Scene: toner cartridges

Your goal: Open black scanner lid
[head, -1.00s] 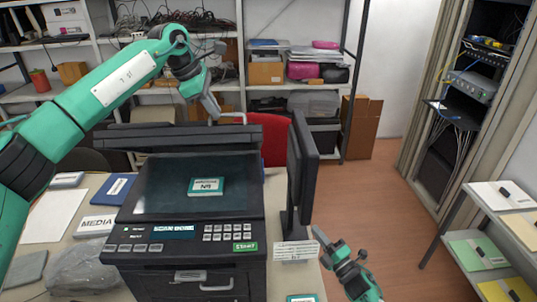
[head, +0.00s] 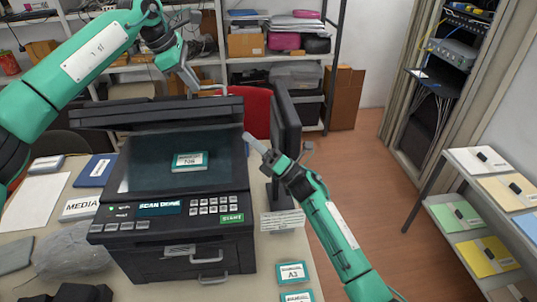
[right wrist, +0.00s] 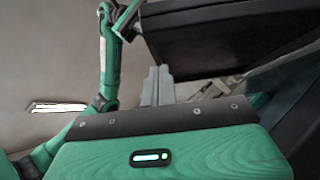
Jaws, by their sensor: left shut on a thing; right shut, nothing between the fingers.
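The black scanner lid (head: 160,111) stands raised at the back of the black scanner (head: 190,208), showing mostly its edge. The scanner glass (head: 150,160) is exposed, with a teal-edged cartridge label card (head: 190,161) on it. My left gripper (head: 190,83) is shut on the lid's grey bar handle (head: 212,87), above the lid's top edge. My right gripper (head: 250,139) is shut and empty by the glass's back right corner. In the right wrist view its fingers (right wrist: 158,86) point toward a dark panel (right wrist: 225,40); contact cannot be told.
A black monitor (head: 287,125) stands close to the scanner's right side, beside my right gripper. Teal-labelled boxes (head: 292,273) lie at the front right. A clear plastic bag (head: 78,250) and papers lie left. Shelves stand behind; open floor (head: 360,190) lies right.

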